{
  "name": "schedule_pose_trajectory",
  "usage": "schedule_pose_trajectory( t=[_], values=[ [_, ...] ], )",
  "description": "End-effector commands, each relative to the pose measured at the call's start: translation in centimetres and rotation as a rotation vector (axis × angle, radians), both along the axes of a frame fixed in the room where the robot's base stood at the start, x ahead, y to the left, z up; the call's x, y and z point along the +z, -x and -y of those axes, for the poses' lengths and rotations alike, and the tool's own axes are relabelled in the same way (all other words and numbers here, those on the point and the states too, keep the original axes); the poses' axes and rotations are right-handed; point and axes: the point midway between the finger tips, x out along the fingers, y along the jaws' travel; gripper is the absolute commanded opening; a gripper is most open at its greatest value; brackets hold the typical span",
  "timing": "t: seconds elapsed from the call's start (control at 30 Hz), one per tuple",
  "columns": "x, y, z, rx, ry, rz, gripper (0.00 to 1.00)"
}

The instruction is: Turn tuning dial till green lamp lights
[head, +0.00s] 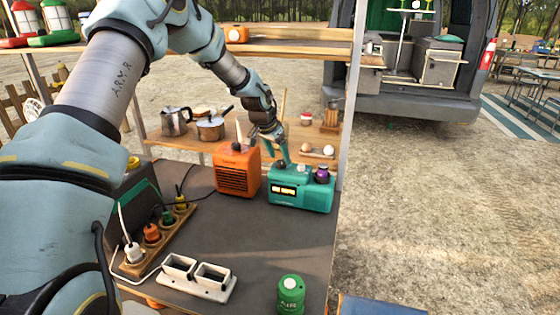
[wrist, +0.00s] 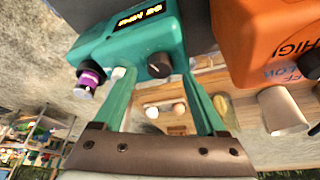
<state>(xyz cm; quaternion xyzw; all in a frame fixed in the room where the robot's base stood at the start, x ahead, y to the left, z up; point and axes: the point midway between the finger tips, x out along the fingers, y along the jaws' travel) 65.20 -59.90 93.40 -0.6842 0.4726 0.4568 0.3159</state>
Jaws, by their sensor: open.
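A teal radio-like box (head: 311,198) stands on the dark table in the head view. The wrist view shows its teal body (wrist: 100,48) with a yellow-lit display (wrist: 140,17). A dark round dial (wrist: 157,65) sits on its edge there. A purple-banded knob (wrist: 92,78) with a pale end is to its left. My gripper (head: 283,160) is over the box's top. Its fingers are apart in the wrist view, with the dial beyond and between the fingertips (wrist: 162,82). I cannot tell whether they touch it. I see no lit green lamp; the gripper hides part of the top.
An orange box (head: 236,170) stands close to the left of the teal box and also fills the wrist view's upper right (wrist: 262,45). A shelf with pots and eggs is behind. A power strip (head: 160,240), white double holder (head: 197,278) and green canister (head: 291,294) are nearer.

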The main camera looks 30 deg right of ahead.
Motion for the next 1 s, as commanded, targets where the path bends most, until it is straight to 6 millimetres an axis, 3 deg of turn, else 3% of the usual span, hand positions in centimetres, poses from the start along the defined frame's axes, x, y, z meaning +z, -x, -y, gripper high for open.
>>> schedule_pose_trajectory(
  t=[0.3, 0.43, 0.63, 1.0],
  values=[
    [5.5, 0.8, -2.3, 0.002, 0.002, 0.002, 0.74],
    [7.1, 1.0, -2.8, 0.001, 0.001, 0.002, 0.74],
    [8.0, 1.2, -3.1, 0.001, 0.000, -0.001, 0.74],
    [8.0, 1.2, -3.1, 0.000, 0.000, -0.001, 0.74]
  ],
)
